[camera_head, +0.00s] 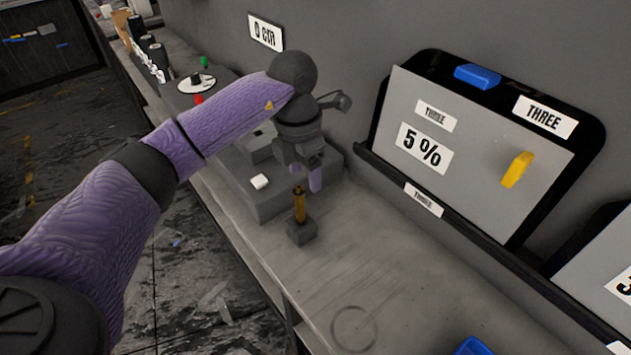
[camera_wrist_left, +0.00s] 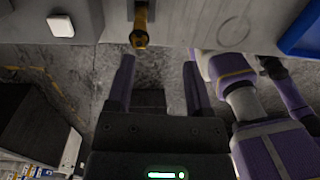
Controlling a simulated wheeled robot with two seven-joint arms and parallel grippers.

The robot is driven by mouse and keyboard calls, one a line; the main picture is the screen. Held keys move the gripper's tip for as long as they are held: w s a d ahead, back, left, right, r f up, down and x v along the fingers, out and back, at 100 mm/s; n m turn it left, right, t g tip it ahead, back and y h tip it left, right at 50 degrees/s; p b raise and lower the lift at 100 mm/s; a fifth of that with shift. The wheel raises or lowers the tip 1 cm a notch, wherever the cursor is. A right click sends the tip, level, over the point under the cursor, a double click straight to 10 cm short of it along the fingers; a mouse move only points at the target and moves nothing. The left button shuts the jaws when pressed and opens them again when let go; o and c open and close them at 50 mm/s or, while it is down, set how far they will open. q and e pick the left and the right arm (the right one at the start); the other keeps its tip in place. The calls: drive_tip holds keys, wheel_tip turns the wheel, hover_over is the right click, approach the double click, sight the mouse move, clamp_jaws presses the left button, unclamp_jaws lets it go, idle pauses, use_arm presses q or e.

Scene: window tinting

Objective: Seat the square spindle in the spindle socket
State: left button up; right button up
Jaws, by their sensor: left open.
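A brass-coloured spindle (camera_head: 299,205) stands upright in a small dark block (camera_head: 301,232) on the grey bench. It also shows at the top of the left wrist view (camera_wrist_left: 140,30). My left gripper (camera_head: 307,182) is open and empty, just behind the spindle in the head view. In the left wrist view its two purple fingers (camera_wrist_left: 157,65) are apart, and the spindle lies beyond their tips, not between them. I cannot pick out the spindle socket for certain. My right gripper cannot be made out.
A grey raised fixture (camera_head: 270,205) with a white square (camera_head: 260,181) stands beside the gripper. A black-framed panel (camera_head: 475,150) with a yellow handle (camera_head: 517,169) leans at the wall. A blue container (camera_head: 473,346) is at the bottom edge. The bench around the drawn circle (camera_head: 353,306) is clear.

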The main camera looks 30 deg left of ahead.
sight(299, 200)
use_arm(q)
drive_tip(key=shift+w+a+r+y, duration=0.2)
drive_tip(key=shift+a+r+y, duration=0.1)
drive_tip(key=shift+a+r, duration=0.2)
drive_tip(key=shift+w+a+f, duration=0.1)
drive_tip(key=shift+f, duration=0.2)
drive_tip(key=f, duration=0.3)
drive_tip(key=f+b, duration=0.1)
drive_tip(key=f, duration=0.2)
drive_tip(key=f+b, duration=0.1)
drive_tip(key=f, duration=0.2)
drive_tip(key=shift+a+f, duration=0.3)
drive_tip(key=shift+r, duration=0.1)
drive_tip(key=shift+c, duration=0.3)
use_arm(e)
drive_tip(key=shift+a+f, duration=0.1)
drive_tip(key=shift+f, duration=0.75)
use_arm(q)
clamp_jaws()
use_arm(e)
drive_tip(key=shift+w, duration=0.1)
